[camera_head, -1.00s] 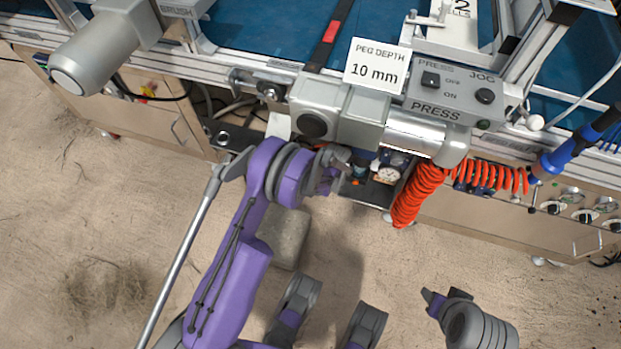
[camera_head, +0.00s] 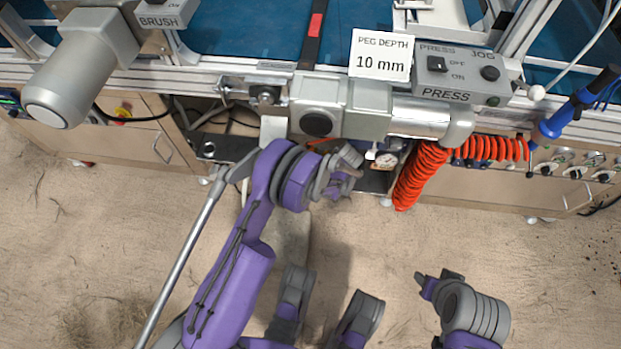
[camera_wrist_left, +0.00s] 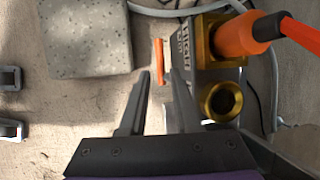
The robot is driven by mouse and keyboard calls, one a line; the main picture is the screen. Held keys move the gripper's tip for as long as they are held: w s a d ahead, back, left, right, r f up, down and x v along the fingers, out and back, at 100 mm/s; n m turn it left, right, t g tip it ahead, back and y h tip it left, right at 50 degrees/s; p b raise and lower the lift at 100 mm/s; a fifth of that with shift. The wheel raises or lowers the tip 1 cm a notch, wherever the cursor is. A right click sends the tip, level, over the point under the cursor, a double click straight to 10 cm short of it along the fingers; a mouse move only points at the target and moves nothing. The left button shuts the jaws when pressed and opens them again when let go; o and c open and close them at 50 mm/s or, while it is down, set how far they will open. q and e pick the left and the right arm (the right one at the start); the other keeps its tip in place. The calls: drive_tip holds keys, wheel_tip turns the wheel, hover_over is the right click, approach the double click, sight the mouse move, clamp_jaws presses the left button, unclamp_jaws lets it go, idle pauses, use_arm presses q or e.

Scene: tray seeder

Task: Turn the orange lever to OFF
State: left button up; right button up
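In the left wrist view a thin orange lever (camera_wrist_left: 158,62) shows nearly edge-on, just ahead of my left gripper (camera_wrist_left: 162,80). The two dark fingers are apart with a gap between them, and the lever lies in line with that gap. I cannot tell whether either finger touches it. A brass fitting (camera_wrist_left: 222,100) sits to the right of the right finger. In the head view my left gripper (camera_head: 347,175) is below the machine's front edge, and I cannot make out the lever there. My right gripper (camera_head: 432,283) is over the floor at lower right, its finger gap unclear.
An orange hose end (camera_wrist_left: 245,35) joins the brass block near the right finger. A speckled grey slab (camera_wrist_left: 88,38) lies at upper left. In the head view a coiled red-orange hose (camera_head: 425,170) hangs right of my left gripper. The PRESS box (camera_head: 455,78) is above.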

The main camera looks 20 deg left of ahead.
use_arm(q)
drive_tip(key=b+x, duration=0.1)
drive_tip(key=x, duration=0.5)
drive_tip(key=shift+c, duration=0.3)
clamp_jaws()
